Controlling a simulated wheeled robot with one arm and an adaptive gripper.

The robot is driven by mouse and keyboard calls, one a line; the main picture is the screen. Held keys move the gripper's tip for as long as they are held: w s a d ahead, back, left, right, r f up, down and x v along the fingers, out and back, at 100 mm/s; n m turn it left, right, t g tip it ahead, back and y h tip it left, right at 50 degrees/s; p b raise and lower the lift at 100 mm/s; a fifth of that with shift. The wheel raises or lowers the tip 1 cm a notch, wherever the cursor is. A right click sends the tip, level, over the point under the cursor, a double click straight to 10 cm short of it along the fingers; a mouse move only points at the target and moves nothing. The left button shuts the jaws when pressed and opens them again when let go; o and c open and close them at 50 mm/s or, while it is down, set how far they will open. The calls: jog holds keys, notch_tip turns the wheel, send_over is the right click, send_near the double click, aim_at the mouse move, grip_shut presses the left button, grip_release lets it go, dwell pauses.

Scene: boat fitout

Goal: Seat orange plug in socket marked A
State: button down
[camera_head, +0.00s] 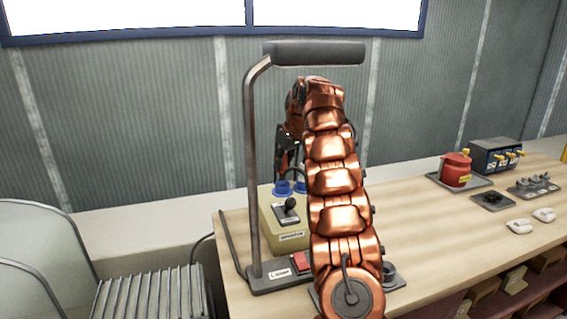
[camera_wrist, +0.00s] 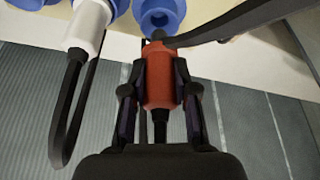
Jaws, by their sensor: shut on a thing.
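In the wrist view, the orange plug (camera_wrist: 158,85) is between the two fingers of my gripper (camera_wrist: 160,66), which is shut on it. Its dark tip points at a blue socket (camera_wrist: 159,14) and is close to it or touching; I cannot tell whether it has entered. A white plug (camera_wrist: 88,24) with a black looped cable is at another blue socket to the left. In the head view, blue sockets (camera_head: 282,188) sit on top of a beige box (camera_head: 290,240). My arm hides the plug there. No letter A is readable in either view.
A grey frame with a padded top bar (camera_head: 314,53) stands in front of the box. A dark bar (camera_wrist: 235,20) passes close to the plug in the wrist view. A red pot (camera_head: 455,170) and a dark switch box (camera_head: 494,155) stand at the right. The bench between is mostly clear.

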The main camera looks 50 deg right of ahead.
aim_at(285, 168)
jog(key=shift+f+b, duration=2.1)
jog(key=shift+b, duration=0.1)
dwell(1.0)
jog(key=c, duration=0.8)
grip_release()
jog(key=shift+r, duration=0.1)
jog(key=shift+v, duration=1.7)
jog(key=shift+s+r, duration=0.3)
jog(key=shift+r, duration=0.4)
jog(key=shift+s, duration=0.2)
jog(key=shift+s, duration=0.3)
